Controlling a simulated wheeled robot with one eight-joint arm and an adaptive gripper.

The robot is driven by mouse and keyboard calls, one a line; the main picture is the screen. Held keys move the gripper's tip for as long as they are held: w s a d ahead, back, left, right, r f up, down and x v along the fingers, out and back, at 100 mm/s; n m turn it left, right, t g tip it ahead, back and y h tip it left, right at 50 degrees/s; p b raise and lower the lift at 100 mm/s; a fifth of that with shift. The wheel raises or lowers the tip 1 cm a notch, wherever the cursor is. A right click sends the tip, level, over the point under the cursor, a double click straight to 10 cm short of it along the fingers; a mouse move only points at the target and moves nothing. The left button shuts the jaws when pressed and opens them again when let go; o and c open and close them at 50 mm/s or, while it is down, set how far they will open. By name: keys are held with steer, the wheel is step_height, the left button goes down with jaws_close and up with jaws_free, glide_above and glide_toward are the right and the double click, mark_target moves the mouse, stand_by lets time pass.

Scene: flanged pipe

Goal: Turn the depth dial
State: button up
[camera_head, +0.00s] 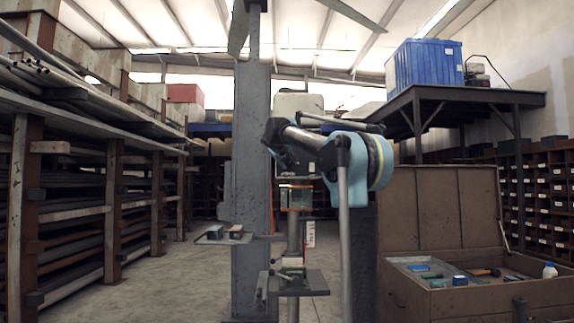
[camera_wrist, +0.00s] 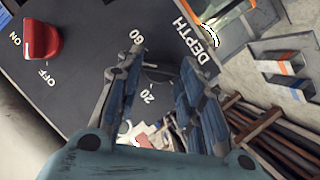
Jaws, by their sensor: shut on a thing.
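In the wrist view the depth dial (camera_wrist: 160,74) is a dark round piece on a dark panel, next to the white DEPTH lettering and the numbers 60 and 20. My gripper (camera_wrist: 160,64) has its two blue-grey fingers on either side of the dial, shut on it. The fingers hide much of the dial, and I cannot read its exact setting. In the head view my arm covers the upper part of the drill press (camera_head: 292,275), so the dial and fingertips are hidden there.
A red ON/OFF switch (camera_wrist: 42,40) sits left of the dial on the same panel. In the head view an open chest (camera_head: 425,210) stands at the right, a pipe rack (camera_head: 115,200) at the left. Floor (camera_head: 180,275) is clear between rack and press.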

steer(key=shift+a+f+n+t+h, duration=0.15)
steer(key=shift+n+h, duration=0.15)
steer(key=shift+n, duration=0.4)
steer(key=shift+a+f+n+t+h, duration=0.15)
steer(key=shift+n+h, duration=0.15)
steer(key=shift+n, duration=0.4)
steer(key=o, duration=1.1)
steer(key=shift+c, duration=0.2)
steer(key=v, duration=1.1)
steer(key=shift+s+a, duration=0.2)
steer(key=shift+s, duration=0.15)
steer(key=shift+f, duration=0.1)
